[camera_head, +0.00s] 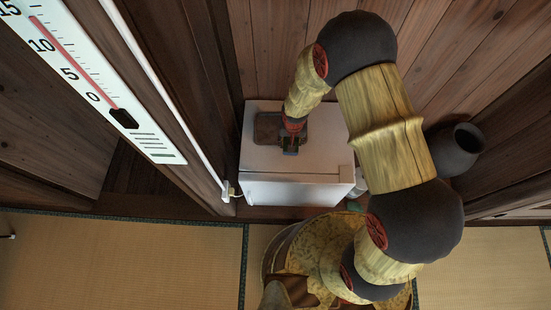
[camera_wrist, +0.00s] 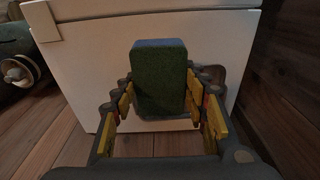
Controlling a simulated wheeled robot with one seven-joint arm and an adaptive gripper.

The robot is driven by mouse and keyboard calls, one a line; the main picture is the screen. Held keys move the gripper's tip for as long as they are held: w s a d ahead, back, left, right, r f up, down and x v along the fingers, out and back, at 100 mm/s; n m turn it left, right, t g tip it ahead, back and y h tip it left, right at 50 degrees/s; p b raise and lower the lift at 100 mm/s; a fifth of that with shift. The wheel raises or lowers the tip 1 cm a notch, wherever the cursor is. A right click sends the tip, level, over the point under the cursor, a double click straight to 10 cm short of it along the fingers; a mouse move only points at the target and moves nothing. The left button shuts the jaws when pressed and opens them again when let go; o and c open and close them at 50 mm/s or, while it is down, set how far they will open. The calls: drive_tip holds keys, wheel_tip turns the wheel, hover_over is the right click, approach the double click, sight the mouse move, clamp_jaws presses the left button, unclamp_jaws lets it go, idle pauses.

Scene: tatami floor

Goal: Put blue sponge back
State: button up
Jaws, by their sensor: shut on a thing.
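A dark blue-green sponge (camera_wrist: 158,75) stands upright between the fingers of my gripper (camera_wrist: 160,95) in the wrist view. My gripper is shut on it from both sides. In the head view my gripper (camera_head: 291,147) points down over the white box-like cabinet (camera_head: 318,160). A brown tray-like piece (camera_head: 268,128) lies on the cabinet's top beside and under the gripper. Part of it seems to show behind the right finger in the wrist view. I cannot make out the sponge in the head view, nor whether it touches the surface.
A dark vase (camera_head: 455,150) stands right of the cabinet, behind my arm. A large thermometer (camera_head: 85,75) hangs at the left, near a wooden post. Wooden walls close in the back. Open tatami (camera_head: 120,260) lies at the front left. A dark green object (camera_wrist: 15,60) shows at the wrist view's left.

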drive_tip(key=s+f+n, duration=0.1)
drive_tip(key=s+n, duration=0.3)
drive_tip(key=s, duration=1)
hover_over(275, 158)
drive_tip(key=shift+n+y, duration=0.3)
drive_tip(key=shift+n, duration=0.1)
drive_tip(key=f, duration=0.6)
drive_tip(key=s+f, duration=0.1)
drive_tip(key=f, duration=0.2)
drive_tip(key=shift+d+f+b, duration=0.15)
drive_tip(key=shift+f+b, duration=0.15)
drive_tip(key=shift+f, duration=0.05)
drive_tip(key=shift+w+f, duration=0.3)
drive_tip(key=shift+f+b, duration=1)
drive_tip(key=shift+f, duration=0.45)
